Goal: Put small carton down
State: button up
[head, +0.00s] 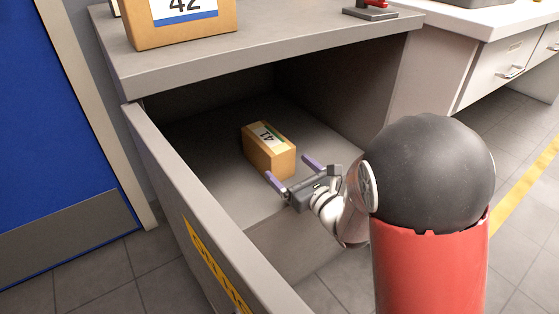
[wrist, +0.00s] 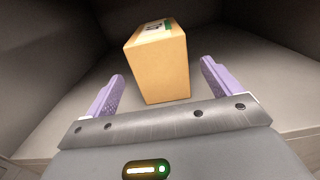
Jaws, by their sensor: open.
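The small carton (head: 268,152) is a tan box with a white label reading 41 and a green mark. It stands on the grey floor of an open compartment (head: 215,185) under the counter. In the wrist view the carton (wrist: 158,68) shows just beyond the fingers, a little left of centre. My gripper (head: 291,168) is open, with its two purple fingers apart and pointing at the carton's near side. In the wrist view my gripper (wrist: 160,82) has nothing held between its fingers. Whether a fingertip touches the carton I cannot tell.
A larger carton labelled 42 (head: 195,32) stands on the grey counter (head: 270,50) above. A red and black device (head: 372,8) sits at its back right. The open door panel (head: 190,210) borders the compartment on the left. Free floor surrounds the carton inside.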

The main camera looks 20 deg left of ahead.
jog(key=shift+v, duration=1.95)
